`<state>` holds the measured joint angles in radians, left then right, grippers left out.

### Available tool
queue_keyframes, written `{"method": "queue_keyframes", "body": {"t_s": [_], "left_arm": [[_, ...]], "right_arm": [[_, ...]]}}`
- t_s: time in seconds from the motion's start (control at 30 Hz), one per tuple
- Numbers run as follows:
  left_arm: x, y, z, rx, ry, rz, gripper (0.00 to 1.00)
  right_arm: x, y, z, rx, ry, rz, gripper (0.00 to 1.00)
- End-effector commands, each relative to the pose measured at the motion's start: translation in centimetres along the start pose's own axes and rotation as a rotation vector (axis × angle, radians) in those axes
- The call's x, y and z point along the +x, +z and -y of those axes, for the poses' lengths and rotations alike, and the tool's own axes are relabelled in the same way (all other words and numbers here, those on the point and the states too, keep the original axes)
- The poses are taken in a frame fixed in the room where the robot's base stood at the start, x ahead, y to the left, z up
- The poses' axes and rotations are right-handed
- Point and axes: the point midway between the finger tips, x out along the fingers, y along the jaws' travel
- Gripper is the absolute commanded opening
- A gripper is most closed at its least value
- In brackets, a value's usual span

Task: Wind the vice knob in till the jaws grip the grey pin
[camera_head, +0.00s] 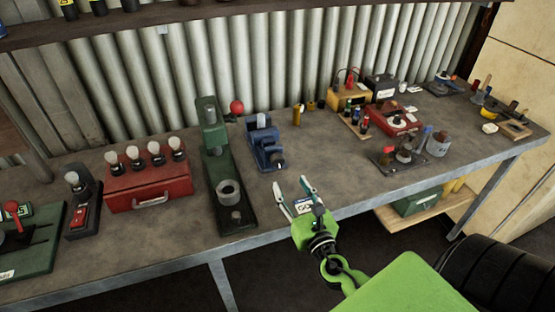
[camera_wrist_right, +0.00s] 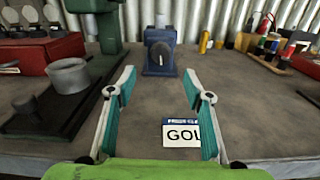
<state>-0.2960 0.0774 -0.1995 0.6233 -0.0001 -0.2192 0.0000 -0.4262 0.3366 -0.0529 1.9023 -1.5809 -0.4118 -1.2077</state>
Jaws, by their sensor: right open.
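The blue vice (camera_head: 267,151) stands on the bench right of the green press; it also shows straight ahead in the right wrist view (camera_wrist_right: 153,38). Its dark round knob (camera_wrist_right: 160,54) with a pale pointer line faces me. The grey pin (camera_head: 262,121) stands upright at the top of the vice and shows above the knob in the wrist view (camera_wrist_right: 160,20). I cannot tell whether the jaws touch it. My right gripper (camera_head: 291,182) is open and empty at the bench's front edge, its fingers (camera_wrist_right: 159,73) pointing at the knob but apart from it. My left gripper is out of view.
The green press (camera_head: 211,155) with a grey cup stands close left of the vice. A printed card (camera_wrist_right: 182,132) lies below my right fingers. A red box with bulbs (camera_head: 147,187) is farther left. Bare bench lies between gripper and vice.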

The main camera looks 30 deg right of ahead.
Motion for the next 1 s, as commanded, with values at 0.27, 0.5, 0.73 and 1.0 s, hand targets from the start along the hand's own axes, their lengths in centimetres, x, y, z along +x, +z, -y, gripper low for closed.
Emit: {"method": "queue_keyframes", "body": {"t_s": [0.27,0.5,0.73,1.0], "left_arm": [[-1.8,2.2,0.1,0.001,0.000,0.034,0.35],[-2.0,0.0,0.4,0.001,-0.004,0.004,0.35],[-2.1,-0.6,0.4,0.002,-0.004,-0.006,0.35],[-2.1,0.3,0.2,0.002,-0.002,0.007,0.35]], "right_arm": [[6.1,0.4,0.0,0.000,-0.001,0.003,0.47],[9.7,0.1,0.0,-0.001,0.000,0.001,0.47],[10.9,0.0,0.0,0.001,0.001,0.000,0.47],[10.9,0.0,0.0,0.001,0.001,0.000,0.36]]}}
